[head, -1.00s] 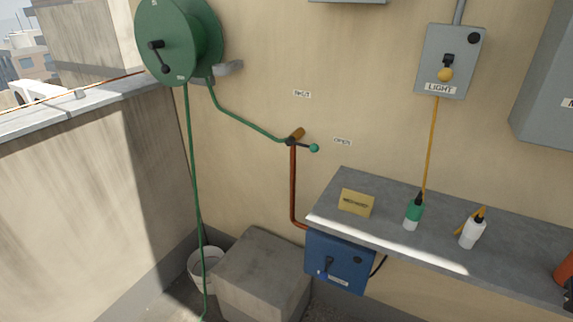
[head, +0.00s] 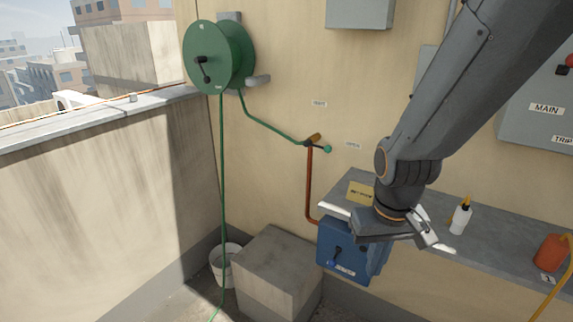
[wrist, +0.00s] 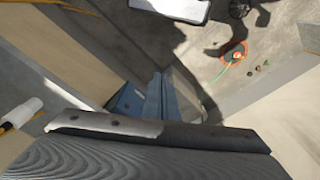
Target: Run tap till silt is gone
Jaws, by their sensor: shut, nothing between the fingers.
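The tap (head: 311,142) is on the wall atop a copper pipe (head: 309,185). Its lever's green knob (head: 327,149) points right, just left of the OPEN label (head: 353,145); the SHUT label (head: 320,104) is above. A green hose (head: 222,190) hangs from the reel (head: 213,57). In the wrist view a green line meets an orange-rimmed round thing (wrist: 234,54) on the floor, with small dark bits beside it. I cannot make out water or silt. My gripper (head: 440,244) is shut and empty over the shelf's front edge, right of and below the tap.
The grey shelf (head: 490,250) holds a yellow sign (head: 361,192), a white bottle (head: 460,217) and an orange container (head: 550,252). A blue box (head: 343,247) is below it. A concrete block (head: 275,265) and white bucket (head: 217,262) stand on the floor. A parapet is at left.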

